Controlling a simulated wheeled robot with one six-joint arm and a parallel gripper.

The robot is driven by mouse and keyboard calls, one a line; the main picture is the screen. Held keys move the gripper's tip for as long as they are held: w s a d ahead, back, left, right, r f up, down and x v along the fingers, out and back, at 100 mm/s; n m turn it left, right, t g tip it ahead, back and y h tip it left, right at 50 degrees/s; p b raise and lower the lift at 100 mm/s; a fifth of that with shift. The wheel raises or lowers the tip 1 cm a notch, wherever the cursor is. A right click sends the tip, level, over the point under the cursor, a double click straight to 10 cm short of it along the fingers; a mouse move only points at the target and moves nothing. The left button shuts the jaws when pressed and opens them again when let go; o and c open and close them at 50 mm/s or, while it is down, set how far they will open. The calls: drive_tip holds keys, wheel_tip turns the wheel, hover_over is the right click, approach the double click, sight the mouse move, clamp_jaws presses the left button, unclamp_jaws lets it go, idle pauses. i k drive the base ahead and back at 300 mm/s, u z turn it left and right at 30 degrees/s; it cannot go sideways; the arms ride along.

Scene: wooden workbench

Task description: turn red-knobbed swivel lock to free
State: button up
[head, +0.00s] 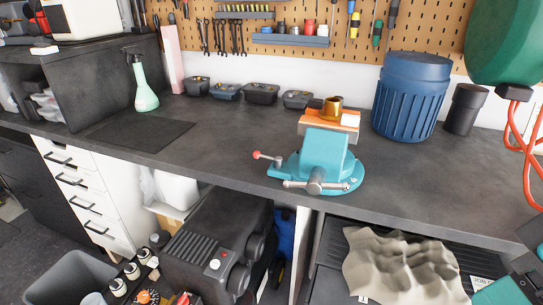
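A teal bench vise (325,155) stands on the dark workbench near its front edge, right of the picture's middle. Its swivel lock is a short metal lever (269,158) sticking out to the left of the vise's base, with a red knob (256,154) at its outer end. The lever's inner end meets the teal base. From this view I cannot tell whether the lock is tight or free. The vise's jaws have orange tops, with a brass-coloured piece (331,107) on or between them.
A blue ribbed barrel (410,98) and a black canister (465,108) stand right of the vise. Small dark bins (262,93) line the wall behind. A spray bottle (143,85) and a dark mat (140,134) are at left. The bench left of the knob is clear.

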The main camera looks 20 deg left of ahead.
sight(277, 161)
drive_tip(key=u, duration=0.4)
drive_tip(key=k, duration=0.5)
drive_tip(key=u, duration=1.1)
drive_tip(key=i, duration=0.85)
drive_tip(key=z, duration=0.35)
